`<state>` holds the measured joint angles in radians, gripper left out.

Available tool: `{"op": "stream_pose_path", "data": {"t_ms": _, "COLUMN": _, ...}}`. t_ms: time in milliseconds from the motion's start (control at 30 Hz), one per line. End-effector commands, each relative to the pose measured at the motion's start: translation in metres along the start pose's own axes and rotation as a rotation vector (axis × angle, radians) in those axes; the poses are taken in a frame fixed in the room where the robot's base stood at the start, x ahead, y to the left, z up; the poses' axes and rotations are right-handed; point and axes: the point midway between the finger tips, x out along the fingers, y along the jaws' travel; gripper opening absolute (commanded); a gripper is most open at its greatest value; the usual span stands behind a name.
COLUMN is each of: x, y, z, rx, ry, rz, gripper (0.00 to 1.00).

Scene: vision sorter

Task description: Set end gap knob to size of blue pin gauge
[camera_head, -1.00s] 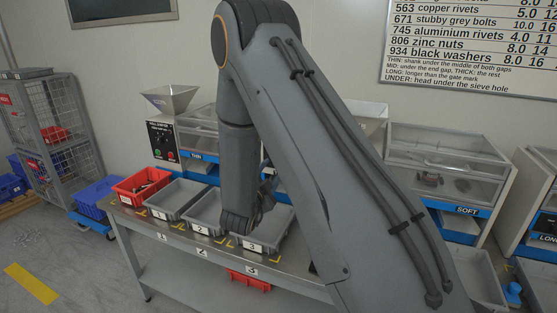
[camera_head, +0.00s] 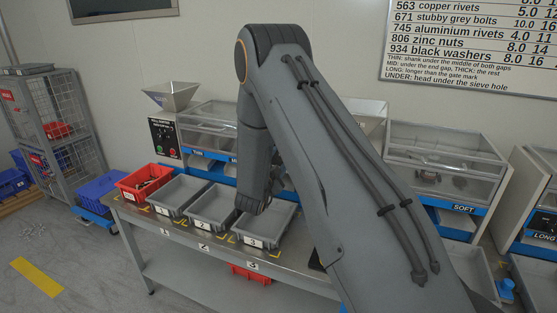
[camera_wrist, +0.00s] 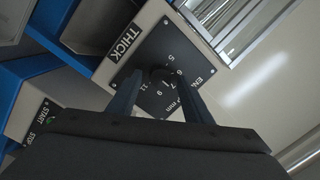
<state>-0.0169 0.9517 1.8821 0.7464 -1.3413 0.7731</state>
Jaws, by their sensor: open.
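The end gap knob (camera_wrist: 163,77) shows in the wrist view, a dark knob at the middle of a black dial plate with white numbers, some of them covered. My gripper (camera_wrist: 160,84) is open, with one finger on each side of the knob. I cannot tell whether the fingers touch it. The knob's pointer is too dark to read. In the head view the knob is hidden behind my arm. I cannot make out a blue pin gauge for certain. A small blue object (camera_head: 507,289) at the lower right of the head view is too small to identify.
A THICK label (camera_wrist: 125,43) and a START/STOP panel (camera_wrist: 38,120) lie near the dial. In the head view, a red bin (camera_head: 144,184) and grey trays (camera_head: 180,194) stand on the bench (camera_head: 150,220). A clear-lidded SOFT machine (camera_head: 445,165) stands to the right.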

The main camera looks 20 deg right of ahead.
Motion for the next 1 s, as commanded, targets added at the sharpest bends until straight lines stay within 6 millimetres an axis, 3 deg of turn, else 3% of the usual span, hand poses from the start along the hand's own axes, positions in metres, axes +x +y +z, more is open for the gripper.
{"op": "stream_pose_path", "data": {"t_ms": 67, "x": -0.0001, "y": 0.0, "z": 0.0, "rx": 0.0, "ry": 0.0, "rz": 0.0, "gripper": 0.44}}
{"op": "stream_pose_path", "data": {"t_ms": 300, "x": -0.0002, "y": 0.0001, "z": -0.0001, "rx": 0.0, "ry": 0.0, "rz": 0.0, "gripper": 0.04}}
{"op": "stream_pose_path", "data": {"t_ms": 667, "x": -0.0002, "y": 0.0001, "z": 0.0001, "rx": -0.06, "ry": -0.003, "rz": 0.004, "gripper": 0.05}}
{"op": "stream_pose_path", "data": {"t_ms": 1000, "x": -0.0001, "y": -0.0009, "z": 0.0, "rx": -0.308, "ry": -0.014, "rz": 0.022, "gripper": 0.05}}
